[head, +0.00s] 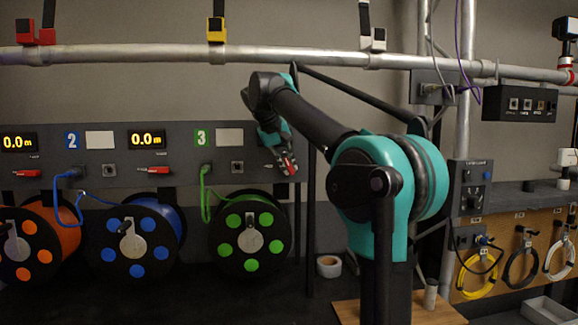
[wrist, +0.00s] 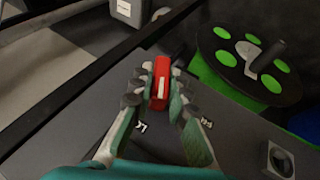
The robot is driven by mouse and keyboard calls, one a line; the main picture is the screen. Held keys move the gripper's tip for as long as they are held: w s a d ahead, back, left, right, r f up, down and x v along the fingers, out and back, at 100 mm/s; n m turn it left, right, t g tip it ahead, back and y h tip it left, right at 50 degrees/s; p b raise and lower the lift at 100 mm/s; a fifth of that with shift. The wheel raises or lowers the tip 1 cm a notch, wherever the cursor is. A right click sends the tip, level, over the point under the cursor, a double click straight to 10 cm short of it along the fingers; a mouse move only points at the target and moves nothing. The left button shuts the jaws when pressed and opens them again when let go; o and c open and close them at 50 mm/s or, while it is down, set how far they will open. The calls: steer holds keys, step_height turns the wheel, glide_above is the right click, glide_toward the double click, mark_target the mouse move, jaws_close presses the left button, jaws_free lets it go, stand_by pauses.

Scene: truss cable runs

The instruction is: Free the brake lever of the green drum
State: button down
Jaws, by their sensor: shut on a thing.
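The green drum (head: 250,235) hangs below the dark panel at the plate marked 3 (head: 203,139); it also shows at upper right in the wrist view (wrist: 228,60). Its red brake lever (wrist: 160,84) sits between my fingertips, standing out from the panel near small white marks that seem to read LK and FR. My gripper (head: 287,168) is shut on this lever, up and right of the drum in the head view; it also shows in the wrist view (wrist: 158,88).
The blue drum (head: 140,240) and orange drum (head: 38,245) hang to the left, with red levers (head: 155,170) above them. A dark upright post (head: 310,220) stands right of the green drum. A tape roll (head: 329,266) lies on the bench. Coiled cables hang far right.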

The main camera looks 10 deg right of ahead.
steer(key=h, duration=0.2)
steer(key=n+h, duration=0.1)
steer(key=h, duration=0.3)
steer(key=shift+a+f+n+t, duration=0.25)
steer(key=shift+a+n+t, duration=0.05)
steer(key=shift+a+t, duration=0.1)
steer(key=h, duration=0.2)
steer(key=n+h, duration=0.1)
steer(key=h, duration=0.1)
steer(key=t+h, duration=0.1)
steer(key=shift+f+n+h, duration=0.25)
steer(key=shift+n+h, duration=0.15)
steer(key=shift+d, duration=0.1)
steer(key=c, duration=1.5)
jaws_free()
steer(key=v, duration=1.2)
steer(key=shift+s+f, duration=0.15)
